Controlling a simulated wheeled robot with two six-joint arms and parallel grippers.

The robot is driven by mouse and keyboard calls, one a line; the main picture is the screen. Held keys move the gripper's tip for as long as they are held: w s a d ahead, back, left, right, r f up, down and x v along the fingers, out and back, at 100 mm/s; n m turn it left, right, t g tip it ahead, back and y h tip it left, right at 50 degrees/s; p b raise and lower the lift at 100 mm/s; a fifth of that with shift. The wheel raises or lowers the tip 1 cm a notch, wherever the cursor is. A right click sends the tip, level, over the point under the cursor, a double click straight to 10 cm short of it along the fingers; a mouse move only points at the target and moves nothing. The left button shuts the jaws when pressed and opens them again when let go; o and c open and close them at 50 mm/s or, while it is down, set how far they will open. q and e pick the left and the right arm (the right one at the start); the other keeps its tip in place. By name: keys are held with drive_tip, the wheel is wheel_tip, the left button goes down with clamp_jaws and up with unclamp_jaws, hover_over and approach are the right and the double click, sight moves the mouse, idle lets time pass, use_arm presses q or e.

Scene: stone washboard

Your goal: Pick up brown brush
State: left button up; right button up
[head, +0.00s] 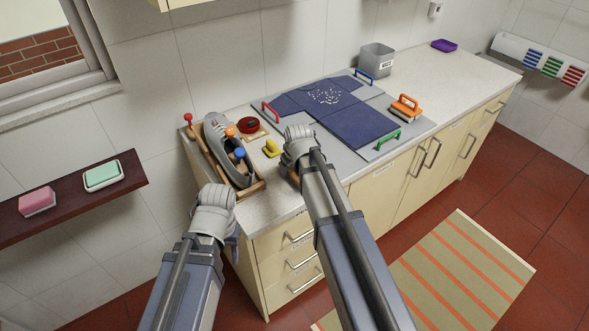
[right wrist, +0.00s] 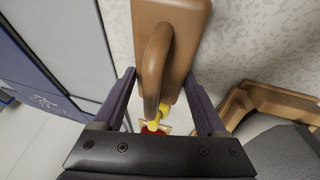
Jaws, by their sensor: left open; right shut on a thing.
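The brown brush (right wrist: 185,25) shows in the right wrist view as a brown block with an arched handle. My right gripper (right wrist: 163,100) is shut on its handle, one dark finger on each side. In the head view my right gripper (head: 296,160) is over the counter's front edge, and its wrist hides most of the brush (head: 293,177). My left gripper (head: 222,215) is open and empty at the counter's left front corner, below the wooden tray; its fingers are mostly hidden behind the wrist.
A board with dark blue cloth (head: 362,130) covers the middle.

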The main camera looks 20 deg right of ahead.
wheel_tip(320, 180, up, 10)
drive_tip(key=p, duration=1)
use_arm(q)
wheel_tip(320, 180, up, 10)
